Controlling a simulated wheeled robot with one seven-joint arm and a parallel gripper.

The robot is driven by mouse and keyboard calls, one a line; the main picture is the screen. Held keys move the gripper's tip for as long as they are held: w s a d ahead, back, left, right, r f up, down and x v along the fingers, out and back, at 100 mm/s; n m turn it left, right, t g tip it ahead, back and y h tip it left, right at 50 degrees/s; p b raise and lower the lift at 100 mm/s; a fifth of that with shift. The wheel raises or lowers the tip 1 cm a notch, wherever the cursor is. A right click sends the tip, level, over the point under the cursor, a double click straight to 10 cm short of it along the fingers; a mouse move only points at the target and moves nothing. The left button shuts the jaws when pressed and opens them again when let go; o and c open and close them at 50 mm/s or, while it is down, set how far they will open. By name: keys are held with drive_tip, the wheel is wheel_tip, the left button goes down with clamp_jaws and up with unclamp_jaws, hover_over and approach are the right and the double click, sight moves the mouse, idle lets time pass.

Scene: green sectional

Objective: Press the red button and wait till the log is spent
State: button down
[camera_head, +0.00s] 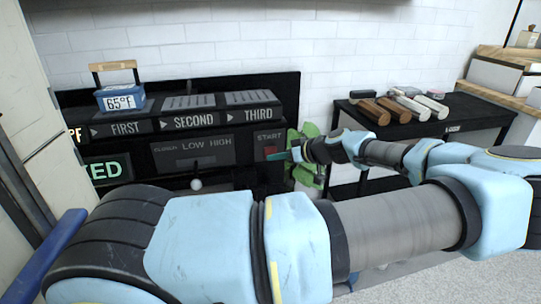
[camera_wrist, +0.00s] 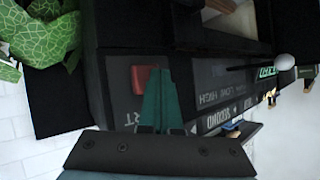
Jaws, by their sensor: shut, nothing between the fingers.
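The red button (camera_head: 270,150) sits under the word START on the right end of the black panel (camera_head: 222,146). It also shows in the wrist view (camera_wrist: 144,78), as a red square beside my fingers. My gripper (camera_head: 284,156) is shut and empty, with its teal fingertips (camera_wrist: 160,75) close to the button. I cannot tell whether they touch it. The panel also carries a slider scale marked LOW and HIGH, with a white knob (camera_head: 196,184) below it. No log is clearly identifiable in the fire opening, which is mostly hidden by my arm.
A blue box reading 65°F (camera_head: 121,97) stands on the shelf above FIRST; the SECOND and THIRD slots look empty. A black side table (camera_head: 455,127) at right holds brown and pale log-like pieces (camera_head: 389,108). Green leaves (camera_head: 308,165) stand right of the panel.

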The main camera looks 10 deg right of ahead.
drive_tip(key=shift+w, duration=0.55)
idle(0.5)
drive_tip(key=shift+s+d, duration=0.1)
drive_tip(key=shift+s, duration=0.9)
drive_tip(key=shift+s, duration=0.1)
drive_tip(key=shift+s+d+p, duration=0.2)
drive_tip(key=shift+s+p, duration=0.1)
drive_tip(key=shift+s, duration=1.15)
drive_tip(key=shift+s+d+p, duration=0.15)
drive_tip(key=shift+s+p, duration=0.1)
drive_tip(key=shift+s, duration=1.2)
